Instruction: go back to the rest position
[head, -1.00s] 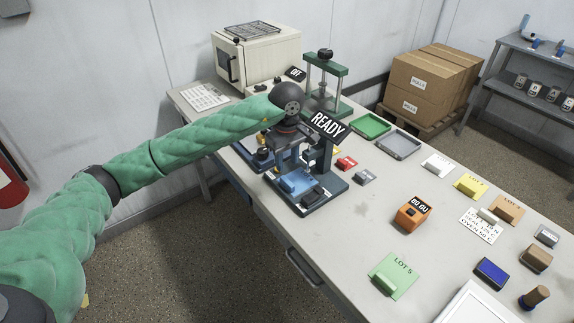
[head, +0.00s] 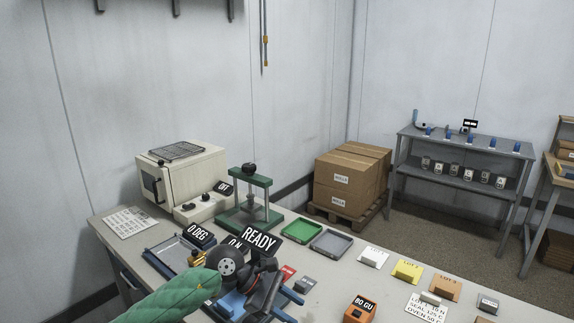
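My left arm (head: 172,302), in a green sleeve, comes in from the bottom left. My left gripper (head: 264,300) is at the bottom centre, in front of or over the blue device beside the "READY" sign (head: 259,239). The wrist and device hide its fingertips, so I cannot tell whether it is open or shut. I see nothing held in it. My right gripper is not in view.
The table carries an oven (head: 190,180), a green press (head: 250,205), a green tray (head: 296,232), a grey tray (head: 331,243), sample cards and an orange "80 GU" meter (head: 360,309). Boxes (head: 345,182) and a shelf (head: 465,165) stand behind, apart from my arm.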

